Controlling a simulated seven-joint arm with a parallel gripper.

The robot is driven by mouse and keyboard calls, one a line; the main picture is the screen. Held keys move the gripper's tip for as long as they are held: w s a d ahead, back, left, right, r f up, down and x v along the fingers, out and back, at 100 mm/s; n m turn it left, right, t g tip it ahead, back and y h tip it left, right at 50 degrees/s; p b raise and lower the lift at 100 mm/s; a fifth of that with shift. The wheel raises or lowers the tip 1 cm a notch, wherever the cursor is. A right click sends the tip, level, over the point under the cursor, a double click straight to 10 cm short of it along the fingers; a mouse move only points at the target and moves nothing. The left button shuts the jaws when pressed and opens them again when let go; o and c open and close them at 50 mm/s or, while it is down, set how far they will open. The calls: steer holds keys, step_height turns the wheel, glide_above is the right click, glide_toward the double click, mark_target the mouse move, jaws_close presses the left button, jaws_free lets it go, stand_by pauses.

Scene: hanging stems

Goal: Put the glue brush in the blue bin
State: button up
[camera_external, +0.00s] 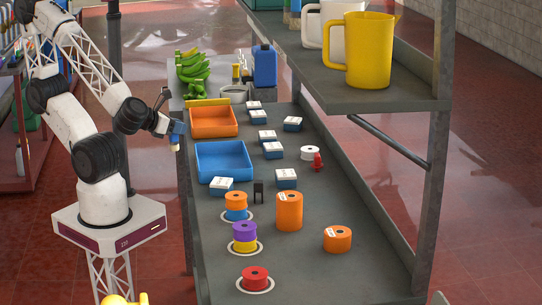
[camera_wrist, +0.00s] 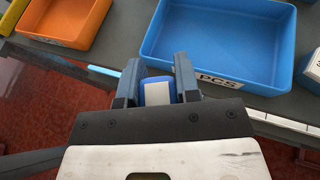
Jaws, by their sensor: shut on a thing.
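The blue bin (camera_external: 228,175) sits on the grey shelf, open and empty, beside the orange bin. In the wrist view its near wall (camera_wrist: 245,82), with a "PCS" label, is just beyond my fingers. My gripper (camera_external: 176,129) is off the shelf's left edge, to the left of the blue bin. In the wrist view my gripper (camera_wrist: 157,80) is shut on a small blue piece with a white face, which appears to be the glue brush (camera_wrist: 157,93). Only that end shows between the fingers; bristles cannot be made out.
An orange bin (camera_external: 213,133) stands behind the blue bin. Several coloured spools, such as the red one (camera_external: 255,277), stand toward the front. An upper shelf with a yellow pitcher (camera_external: 371,52) overhangs the right side.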

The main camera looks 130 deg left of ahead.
steer(key=shift+w, duration=0.1)
stand_by(0.3)
glide_above(227, 165)
steer(key=shift+f, duration=0.65)
steer(key=shift+s+d, duration=0.3)
stand_by(0.3)
steer(key=shift+w+a+f, duration=0.1)
steer(key=shift+w+f, duration=0.1)
steer(key=shift+f, duration=0.7)
steer(key=shift+w+a+f, duration=0.1)
steer(key=shift+w+f, duration=0.05)
steer(key=shift+f, duration=0.75)
steer(key=shift+f, duration=0.2)
steer(key=o, duration=0.9)
steer(key=shift+o, duration=0.2)
steer(key=shift+r, duration=0.15)
